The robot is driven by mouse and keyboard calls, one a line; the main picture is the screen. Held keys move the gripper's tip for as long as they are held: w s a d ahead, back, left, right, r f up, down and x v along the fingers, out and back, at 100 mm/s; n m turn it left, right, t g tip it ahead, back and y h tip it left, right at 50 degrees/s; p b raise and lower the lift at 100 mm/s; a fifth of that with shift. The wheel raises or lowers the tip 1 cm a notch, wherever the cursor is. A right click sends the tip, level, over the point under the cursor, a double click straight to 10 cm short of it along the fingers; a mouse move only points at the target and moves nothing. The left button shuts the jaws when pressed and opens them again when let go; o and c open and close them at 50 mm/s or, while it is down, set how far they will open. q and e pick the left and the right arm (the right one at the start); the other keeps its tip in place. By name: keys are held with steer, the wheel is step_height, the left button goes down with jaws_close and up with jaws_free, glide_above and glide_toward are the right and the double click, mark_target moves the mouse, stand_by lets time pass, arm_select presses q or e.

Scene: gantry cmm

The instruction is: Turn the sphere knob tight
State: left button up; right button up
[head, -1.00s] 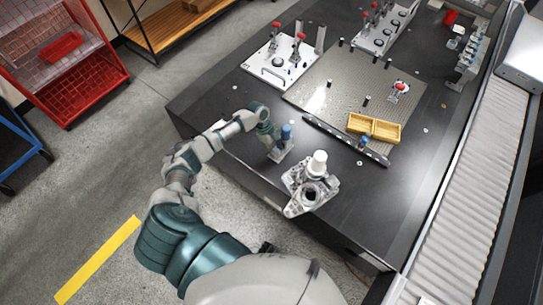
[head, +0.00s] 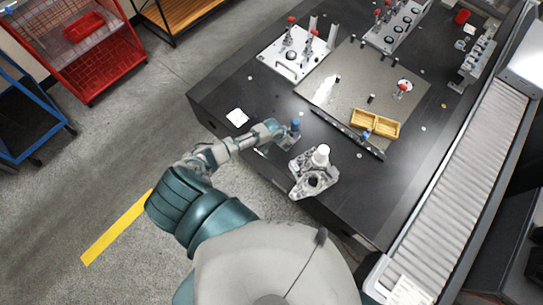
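A small upright post with a blue top (head: 296,125) stands on a grey base near the table's front edge. I cannot tell for sure whether it is the sphere knob; it is too small to see its shape. My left gripper (head: 277,128) is just left of the blue top, close to it. Its fingers are too small to tell whether they are open or shut, or whether they touch it. My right gripper is not in view.
A grey metal casting with a white cylinder (head: 320,155) stands right of the post. Behind are a dark rail (head: 347,134), a yellow two-part tray (head: 375,124) and fixtures with red knobs (head: 291,41).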

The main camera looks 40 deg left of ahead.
arm_select(q)
steer(key=n, duration=0.1)
steer(key=n+y, duration=0.1)
steer(key=shift+d+n, duration=0.2)
steer(key=shift+n, duration=0.1)
steer(key=shift+f+n+y, duration=0.1)
steer(key=shift+n+y, duration=0.4)
steer(key=shift+n, duration=0.7)
steer(key=n+b, duration=0.1)
steer(key=n, duration=0.1)
steer(key=n+y+b, duration=0.1)
steer(key=shift+w+d+f+n, duration=0.1)
steer(key=shift+d+f+n, duration=0.05)
steer(key=shift+n, duration=0.25)
steer(key=shift+n+g+y+b, duration=0.3)
steer(key=shift+n+y+b, duration=0.1)
steer(key=shift+n+b, duration=0.2)
steer(key=p+v, duration=0.3)
steer(key=v, duration=1.5)
steer(key=s+d+f+m+h, duration=0.1)
steer(key=s+m, duration=0.3)
steer(key=s, duration=0.5)
steer(key=s+d+m+h+b, duration=0.1)
steer(key=s+d+m, duration=0.3)
steer(key=s, duration=0.5)
steer(key=shift+f+h, duration=0.4)
steer(key=shift+s+d+f, duration=0.1)
